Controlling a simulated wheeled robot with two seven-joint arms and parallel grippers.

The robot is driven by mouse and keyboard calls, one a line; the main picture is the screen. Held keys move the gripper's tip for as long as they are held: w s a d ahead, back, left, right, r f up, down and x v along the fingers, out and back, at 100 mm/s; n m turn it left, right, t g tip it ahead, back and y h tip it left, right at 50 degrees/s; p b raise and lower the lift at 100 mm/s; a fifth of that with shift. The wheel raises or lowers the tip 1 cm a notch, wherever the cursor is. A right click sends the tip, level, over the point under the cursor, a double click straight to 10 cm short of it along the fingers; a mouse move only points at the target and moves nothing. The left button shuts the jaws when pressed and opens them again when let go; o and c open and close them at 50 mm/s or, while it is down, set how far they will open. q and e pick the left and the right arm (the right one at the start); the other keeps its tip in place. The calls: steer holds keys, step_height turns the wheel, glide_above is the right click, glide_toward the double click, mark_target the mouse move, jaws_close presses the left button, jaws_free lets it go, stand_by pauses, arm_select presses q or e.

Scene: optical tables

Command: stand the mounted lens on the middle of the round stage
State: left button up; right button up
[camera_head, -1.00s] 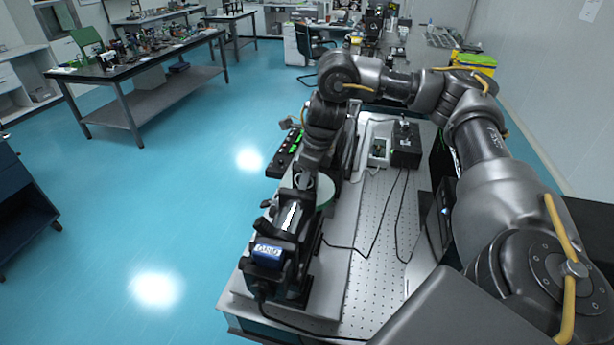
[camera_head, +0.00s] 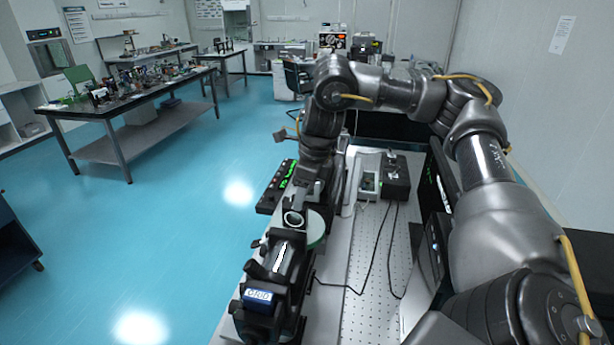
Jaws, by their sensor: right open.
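The mounted lens (camera_head: 293,218), a ring in a dark mount, stands upright at the near end of my right gripper. The round stage (camera_head: 317,229) is a pale green disc, and only its right part shows beside and behind the lens. The lens base is hidden, so I cannot tell how well it is centred on the disc. My right gripper (camera_head: 303,200) is open, pointing down just above and behind the lens. Its fingertips are partly hidden, so contact with the mount is unclear. My left gripper is out of view.
A black box with green lights (camera_head: 277,187) lies behind left. A black box (camera_head: 395,178) and cables are to the right. The perforated tabletop (camera_head: 365,290) has bare room at right.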

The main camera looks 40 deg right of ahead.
steer(key=v, duration=0.4)
steer(key=shift+r, duration=0.2)
steer(key=shift+s+d, duration=0.1)
stand_by(0.4)
